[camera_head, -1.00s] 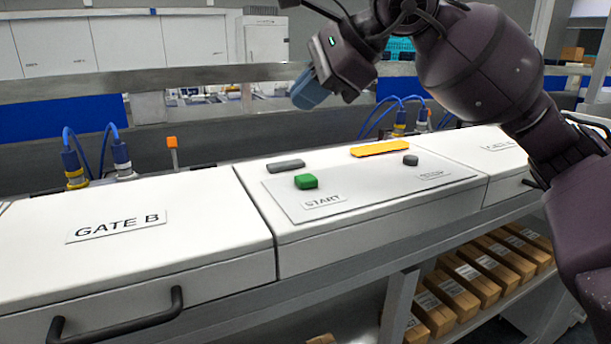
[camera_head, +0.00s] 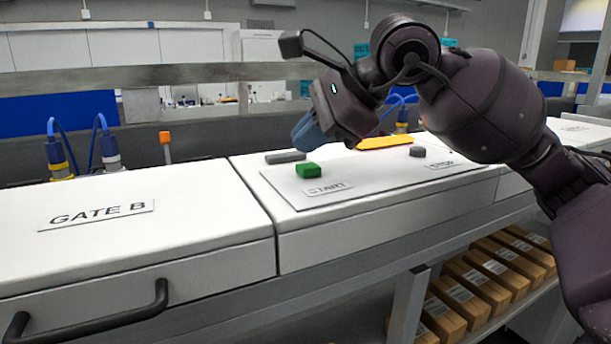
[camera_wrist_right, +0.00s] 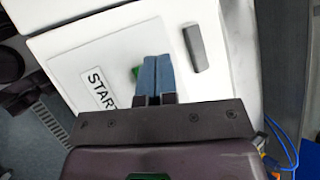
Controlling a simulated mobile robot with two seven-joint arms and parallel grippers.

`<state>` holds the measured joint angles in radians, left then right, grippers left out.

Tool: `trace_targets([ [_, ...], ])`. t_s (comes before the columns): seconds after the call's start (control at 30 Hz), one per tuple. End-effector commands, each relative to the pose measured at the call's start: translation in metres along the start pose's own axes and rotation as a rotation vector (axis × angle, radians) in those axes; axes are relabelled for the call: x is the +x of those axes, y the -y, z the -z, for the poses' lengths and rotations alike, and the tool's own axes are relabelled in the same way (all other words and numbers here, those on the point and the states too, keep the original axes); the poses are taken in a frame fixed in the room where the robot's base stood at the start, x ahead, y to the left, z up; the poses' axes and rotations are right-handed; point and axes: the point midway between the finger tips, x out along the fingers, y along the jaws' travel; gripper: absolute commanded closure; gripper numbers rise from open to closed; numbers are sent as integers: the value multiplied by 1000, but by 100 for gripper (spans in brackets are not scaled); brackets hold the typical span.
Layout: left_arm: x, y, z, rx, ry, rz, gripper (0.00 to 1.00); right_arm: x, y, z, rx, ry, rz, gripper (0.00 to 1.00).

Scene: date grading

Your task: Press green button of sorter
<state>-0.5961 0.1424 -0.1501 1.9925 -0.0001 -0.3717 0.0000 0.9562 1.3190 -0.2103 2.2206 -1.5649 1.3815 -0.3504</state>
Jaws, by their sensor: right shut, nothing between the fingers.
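The green button (camera_head: 308,170) stands on the white sorter panel (camera_head: 400,181), behind the START label (camera_head: 328,188). My right gripper (camera_head: 302,137) is shut and empty, its blue fingers pointing down and left above the back of the panel. In the head view the fingertips are just above the button and apart from it. In the right wrist view the closed blue fingers (camera_wrist_right: 152,62) hide most of the green button (camera_wrist_right: 135,71), and the START label (camera_wrist_right: 99,88) lies to their left. My left gripper is not in view.
A grey bar (camera_head: 285,157) lies behind the button, and a yellow bar (camera_head: 386,142) and a grey round button (camera_head: 417,151) sit to the right. The GATE B cover (camera_head: 130,245) is to the left. Boxes (camera_head: 462,297) fill a shelf below.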

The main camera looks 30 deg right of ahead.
Motion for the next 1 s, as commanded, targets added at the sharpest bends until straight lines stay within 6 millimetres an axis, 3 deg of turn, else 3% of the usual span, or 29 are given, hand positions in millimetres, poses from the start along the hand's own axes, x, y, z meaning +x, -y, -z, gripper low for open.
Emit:
trace_targets([
  [1.0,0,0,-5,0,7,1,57,1,-1,1,0,1,1,100],
])
